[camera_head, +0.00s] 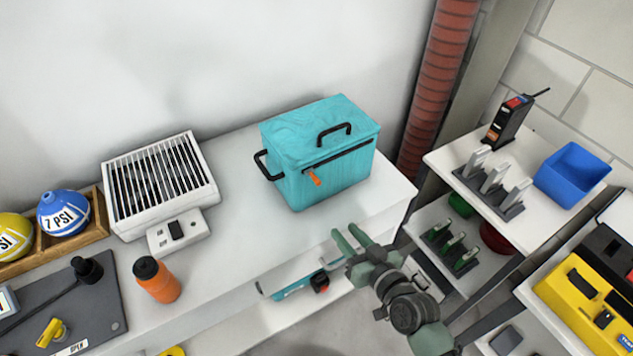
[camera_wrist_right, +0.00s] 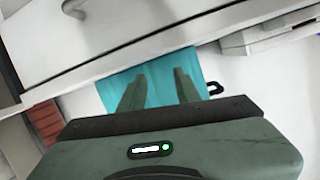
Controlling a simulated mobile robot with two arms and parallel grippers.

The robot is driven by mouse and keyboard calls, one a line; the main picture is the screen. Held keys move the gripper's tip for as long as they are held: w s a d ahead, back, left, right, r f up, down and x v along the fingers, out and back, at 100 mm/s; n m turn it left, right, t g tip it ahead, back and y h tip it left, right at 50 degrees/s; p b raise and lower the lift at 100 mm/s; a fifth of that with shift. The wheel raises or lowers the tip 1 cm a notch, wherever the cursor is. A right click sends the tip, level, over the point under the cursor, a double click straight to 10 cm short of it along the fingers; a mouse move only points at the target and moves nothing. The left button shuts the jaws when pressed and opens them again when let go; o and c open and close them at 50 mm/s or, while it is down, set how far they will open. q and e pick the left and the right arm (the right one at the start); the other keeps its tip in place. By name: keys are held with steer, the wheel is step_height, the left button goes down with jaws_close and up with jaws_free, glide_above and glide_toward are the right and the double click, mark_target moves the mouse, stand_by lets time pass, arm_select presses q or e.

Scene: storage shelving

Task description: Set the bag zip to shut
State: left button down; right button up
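A turquoise cooler bag (camera_head: 318,150) stands upright on the white shelf top, with a black handle on its lid and another on its left side. A dark zip line (camera_head: 338,156) runs along the front below the lid. Its orange pull tab (camera_head: 315,179) hangs near the left end of that line. My right gripper (camera_head: 347,238) is open and empty, in front of and below the bag, apart from it. In the right wrist view the gripper fingers (camera_wrist_right: 160,90) are spread, with the bag (camera_wrist_right: 150,78) beyond them. My left gripper is not in view.
A white slatted heater (camera_head: 160,180) and an orange bottle (camera_head: 156,280) stand left of the bag. A turquoise tool (camera_head: 295,287) lies on the lower shelf. At right, a side shelf holds a blue bin (camera_head: 571,175). The shelf top before the bag is clear.

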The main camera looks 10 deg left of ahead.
mark_target(317, 179)
steer(key=a+r+y, duration=0.1)
steer(key=r, duration=0.3)
steer(key=a+r+t, duration=0.1)
steer(key=r, duration=0.2)
steer(key=a+r+y, duration=0.1)
steer(key=r, duration=0.3)
steer(key=shift+w+a+r+n+t+y, duration=0.3)
steer(key=shift+t, duration=0.1)
steer(key=x, duration=0.7)
steer(key=shift+w+f, duration=0.1)
jaws_close()
steer(key=shift+f, duration=0.1)
